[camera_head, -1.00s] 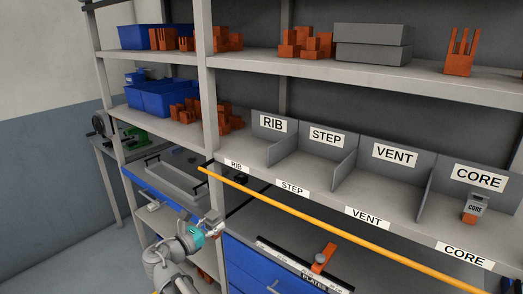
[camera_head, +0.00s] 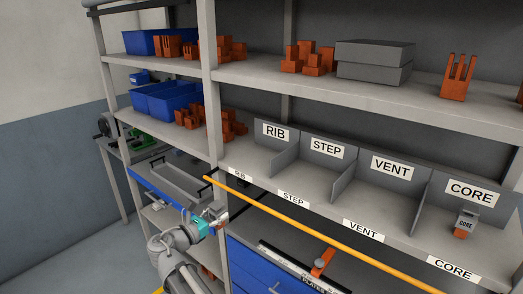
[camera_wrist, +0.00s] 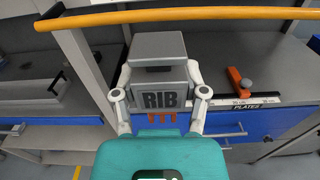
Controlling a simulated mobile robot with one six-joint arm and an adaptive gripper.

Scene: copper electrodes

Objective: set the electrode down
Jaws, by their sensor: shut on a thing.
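My gripper (camera_wrist: 160,100) is shut on the electrode (camera_wrist: 158,76), a grey block marked RIB with copper ribs showing under the label in the wrist view. In the head view my gripper (camera_head: 214,215) is at the left end of the yellow rail, in front of and below the labelled shelf. The electrode is small and hard to make out there. The RIB bay (camera_head: 249,152) is empty, up and right of my gripper. The STEP bay (camera_head: 308,173) and VENT bay (camera_head: 370,202) are also empty. A CORE electrode (camera_head: 465,223) stands in the CORE bay.
The yellow rail (camera_head: 330,246) runs along the front below the labelled shelf edge. A grey upright (camera_head: 211,110) stands left of the bays. Grey dividers (camera_head: 345,185) part the bays. An orange-handled item (camera_head: 323,262) lies by the PLATES strip. Blue bins (camera_head: 170,97) and copper pieces fill shelves at left.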

